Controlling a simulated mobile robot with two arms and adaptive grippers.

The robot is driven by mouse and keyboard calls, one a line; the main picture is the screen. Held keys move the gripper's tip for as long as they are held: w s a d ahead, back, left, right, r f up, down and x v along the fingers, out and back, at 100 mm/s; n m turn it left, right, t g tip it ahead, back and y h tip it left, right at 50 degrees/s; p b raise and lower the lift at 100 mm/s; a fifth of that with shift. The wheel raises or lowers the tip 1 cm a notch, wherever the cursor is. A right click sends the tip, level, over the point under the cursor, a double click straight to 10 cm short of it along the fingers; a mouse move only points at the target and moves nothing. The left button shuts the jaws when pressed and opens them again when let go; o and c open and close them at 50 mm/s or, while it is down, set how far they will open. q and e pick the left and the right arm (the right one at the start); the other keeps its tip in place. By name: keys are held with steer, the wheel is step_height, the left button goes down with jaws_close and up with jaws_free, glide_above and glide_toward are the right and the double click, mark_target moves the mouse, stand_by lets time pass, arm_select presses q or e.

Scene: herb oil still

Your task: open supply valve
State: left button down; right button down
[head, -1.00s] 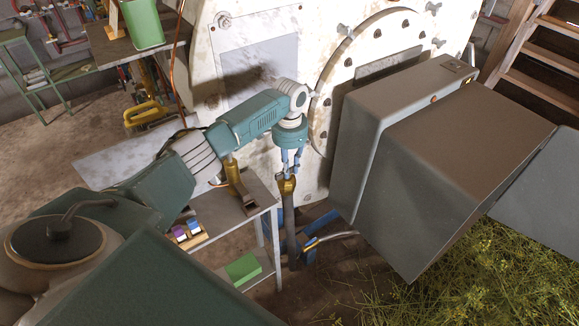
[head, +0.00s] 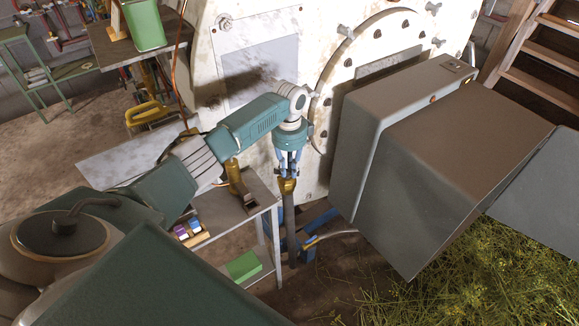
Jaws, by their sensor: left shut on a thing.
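The supply valve appears to be the brass fitting (head: 287,186) on top of an upright grey pipe (head: 291,228), beside the pale tank. My left gripper (head: 288,174) points down from above and is shut on the brass fitting. The fingers cover its upper part, so I cannot make out a handle or how far it is turned. My right gripper is not in view.
A grey shelf stand (head: 256,207) with another brass piece (head: 235,178), small coloured blocks (head: 188,228) and a green box (head: 243,266) stands left of the pipe. Large grey boxes (head: 420,150) close off the right. The pale tank (head: 255,50) rises behind.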

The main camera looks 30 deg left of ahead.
mark_target(287, 176)
arm_select(q)
steer(key=m, duration=0.5)
steer(key=shift+s+m, duration=0.2)
steer(key=shift+m, duration=0.1)
steer(key=shift+s+a+r+m, duration=0.1)
steer(key=shift+m, duration=1)
steer(key=shift+a+m, duration=0.1)
steer(key=shift+m, duration=1)
steer(key=c, duration=1.6)
jaws_free()
step_height(287, 176, up, 12)
